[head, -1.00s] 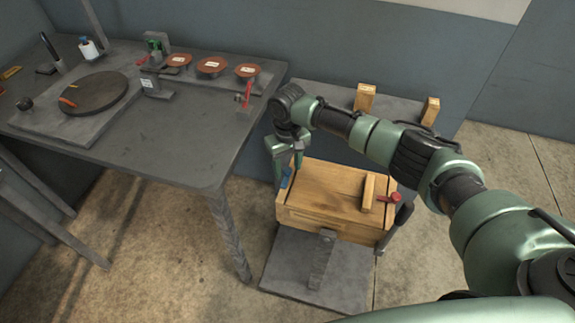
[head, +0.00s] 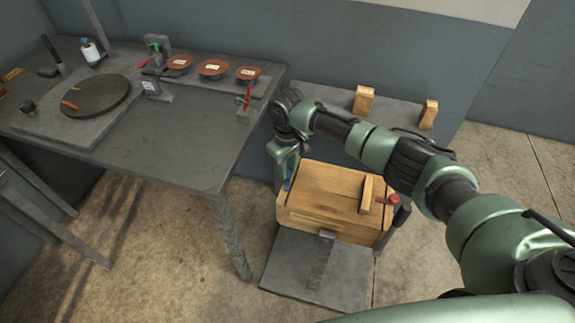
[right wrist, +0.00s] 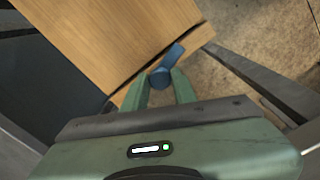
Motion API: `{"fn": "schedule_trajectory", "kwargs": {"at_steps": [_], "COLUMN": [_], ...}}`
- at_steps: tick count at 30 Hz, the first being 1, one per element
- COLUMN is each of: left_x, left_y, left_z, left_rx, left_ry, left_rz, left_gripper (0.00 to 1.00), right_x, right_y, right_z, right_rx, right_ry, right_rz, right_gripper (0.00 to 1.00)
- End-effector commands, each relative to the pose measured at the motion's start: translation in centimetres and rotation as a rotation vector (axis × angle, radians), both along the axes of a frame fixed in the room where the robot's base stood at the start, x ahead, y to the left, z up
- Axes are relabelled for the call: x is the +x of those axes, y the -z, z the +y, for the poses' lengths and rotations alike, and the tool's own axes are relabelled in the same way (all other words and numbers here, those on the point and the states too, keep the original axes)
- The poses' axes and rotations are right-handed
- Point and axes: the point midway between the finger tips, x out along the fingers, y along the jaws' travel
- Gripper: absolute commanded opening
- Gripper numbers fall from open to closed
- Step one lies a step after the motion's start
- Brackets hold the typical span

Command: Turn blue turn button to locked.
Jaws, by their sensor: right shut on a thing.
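The blue turn button (head: 288,184) sits at the left front edge of the wooden box (head: 328,184), mostly hidden by my gripper in the head view. In the right wrist view the blue button (right wrist: 161,76) has its round end between the fingers, and its lever points up and right, past the edge of the wood (right wrist: 110,40). My right gripper (head: 287,176) is shut on it; the fingers show on both sides of the knob in the right wrist view (right wrist: 160,84). My left gripper is not in view.
A red turn button (head: 388,201) and a wooden bar (head: 366,194) are at the box's right side. A grey table (head: 190,150) with several reddish discs stands left, close to my right gripper. Wooden blocks (head: 364,99) stand on a grey surface behind the box.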

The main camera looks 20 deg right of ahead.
Motion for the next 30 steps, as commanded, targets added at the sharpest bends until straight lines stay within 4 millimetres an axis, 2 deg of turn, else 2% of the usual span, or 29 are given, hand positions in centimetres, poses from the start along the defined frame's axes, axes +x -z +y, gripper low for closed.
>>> {"fn": "schedule_trajectory", "kwargs": {"at_steps": [12, 30], "left_x": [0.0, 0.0], "left_y": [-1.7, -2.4], "left_z": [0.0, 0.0], "left_rx": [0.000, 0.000], "left_ry": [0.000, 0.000], "left_rz": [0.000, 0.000], "left_gripper": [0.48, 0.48], "right_x": [0.0, 0.0], "right_y": [-0.2, -0.1], "right_z": [0.0, 0.0], "right_rx": [0.001, 0.001], "right_ry": [-0.393, -0.957], "right_rz": [0.001, -0.002], "right_gripper": [0.00, 0.00]}}
